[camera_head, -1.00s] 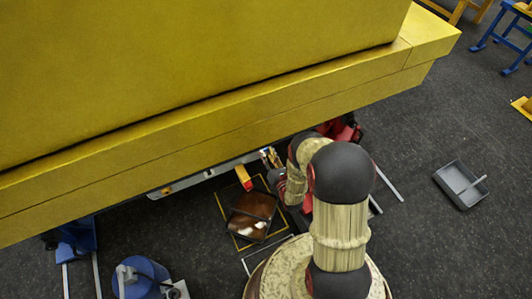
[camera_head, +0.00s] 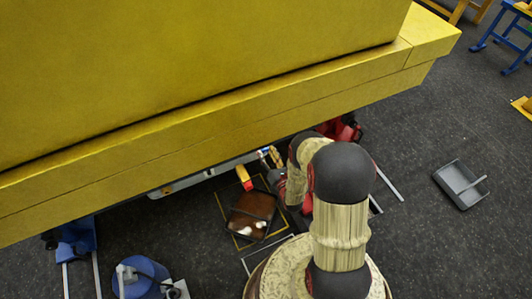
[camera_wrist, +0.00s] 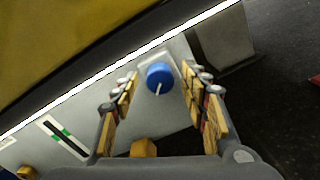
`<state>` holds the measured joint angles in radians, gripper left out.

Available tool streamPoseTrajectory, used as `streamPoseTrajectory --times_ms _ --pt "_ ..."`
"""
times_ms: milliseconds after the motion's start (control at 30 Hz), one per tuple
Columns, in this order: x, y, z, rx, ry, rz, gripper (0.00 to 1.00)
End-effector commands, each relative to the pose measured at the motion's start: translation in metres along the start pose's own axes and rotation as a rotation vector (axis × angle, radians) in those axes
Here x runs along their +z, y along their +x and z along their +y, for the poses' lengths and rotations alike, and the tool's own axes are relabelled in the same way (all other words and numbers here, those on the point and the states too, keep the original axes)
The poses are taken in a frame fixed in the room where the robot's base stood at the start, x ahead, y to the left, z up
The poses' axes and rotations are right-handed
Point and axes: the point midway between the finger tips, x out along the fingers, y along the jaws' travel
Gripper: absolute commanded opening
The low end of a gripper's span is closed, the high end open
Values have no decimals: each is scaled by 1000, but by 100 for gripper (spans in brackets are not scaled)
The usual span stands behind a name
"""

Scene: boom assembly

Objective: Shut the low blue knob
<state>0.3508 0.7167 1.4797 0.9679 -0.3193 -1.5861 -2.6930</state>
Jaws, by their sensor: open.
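The blue knob (camera_wrist: 160,76) is a round disc with a pale pointer line, on a grey panel under the yellow boom. In the wrist view it lies ahead of my gripper (camera_wrist: 165,98), between the two open fingers and a little beyond their tips. The fingers do not appear to touch it. In the head view my gripper (camera_head: 274,158) is small at the panel's right end, partly hidden by the boom and my arm. The knob cannot be told apart clearly there.
The yellow boom (camera_head: 220,115) overhangs the grey panel (camera_head: 205,175). A red-and-yellow part (camera_head: 244,177) sticks out above a dark tray (camera_head: 250,215) on the floor. A blue bucket (camera_head: 142,278) stands at lower left. A grey tray (camera_head: 460,185) lies on clear floor at right.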

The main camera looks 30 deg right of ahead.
Motion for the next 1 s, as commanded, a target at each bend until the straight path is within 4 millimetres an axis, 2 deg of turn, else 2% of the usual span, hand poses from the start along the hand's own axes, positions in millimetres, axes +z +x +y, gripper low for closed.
streamPoseTrajectory --times_ms 167,400,600,800,1000 --pt "0 -21 -1 -3 1 1 45" --pt "-1 -70 -1 -5 1 2 45" --pt "0 -103 -1 -4 1 0 45" --pt "0 -117 -1 -2 0 1 45" --pt "-1 -119 0 0 0 1 45"
